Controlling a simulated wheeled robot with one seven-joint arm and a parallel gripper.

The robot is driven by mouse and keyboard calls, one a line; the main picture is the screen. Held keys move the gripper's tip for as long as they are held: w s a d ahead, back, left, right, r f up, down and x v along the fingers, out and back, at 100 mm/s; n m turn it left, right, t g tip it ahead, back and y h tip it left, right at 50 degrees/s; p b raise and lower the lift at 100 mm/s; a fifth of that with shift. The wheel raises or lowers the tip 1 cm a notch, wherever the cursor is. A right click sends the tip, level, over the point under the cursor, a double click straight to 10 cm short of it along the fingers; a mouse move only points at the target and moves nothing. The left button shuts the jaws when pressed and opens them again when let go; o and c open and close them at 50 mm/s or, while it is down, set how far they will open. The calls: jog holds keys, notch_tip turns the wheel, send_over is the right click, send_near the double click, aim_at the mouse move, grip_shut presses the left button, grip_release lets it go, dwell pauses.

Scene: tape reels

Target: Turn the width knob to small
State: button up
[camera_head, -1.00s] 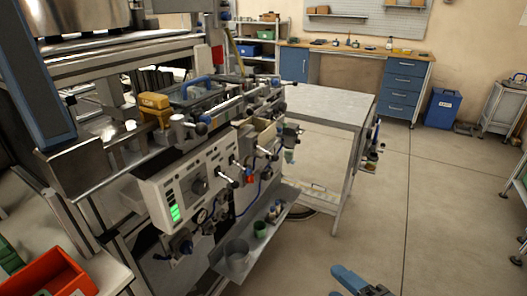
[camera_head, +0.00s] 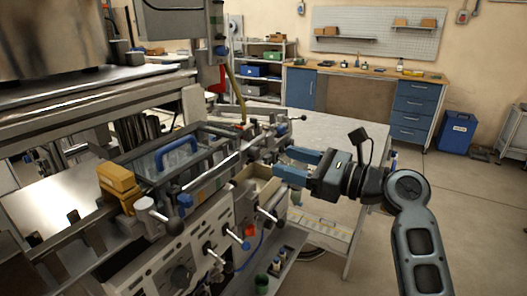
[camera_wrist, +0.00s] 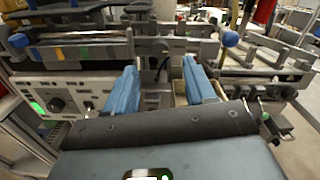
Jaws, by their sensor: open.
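The dial also shows at the left in the wrist view (camera_wrist: 57,105). No label can be read, so I cannot tell which is the width knob. My gripper (camera_head: 280,163) is open, its two blue fingers pointing left at the machine's right end, apart from the panel knobs. In the wrist view the spread fingers (camera_wrist: 160,65) face the machine's metal rails, with nothing held between them.
A yellow block (camera_head: 117,178) and a blue handle (camera_head: 176,152) sit on top of the machine. A grey metal table (camera_head: 335,128) stands behind my gripper. The floor at the right is open.

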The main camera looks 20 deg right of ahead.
aim_at(258, 154)
jog(key=x, duration=0.6)
jog(key=shift+w+a+p, duration=0.2)
jog(key=shift+p, duration=0.1)
jog(key=shift+c, duration=0.4)
grip_shut()
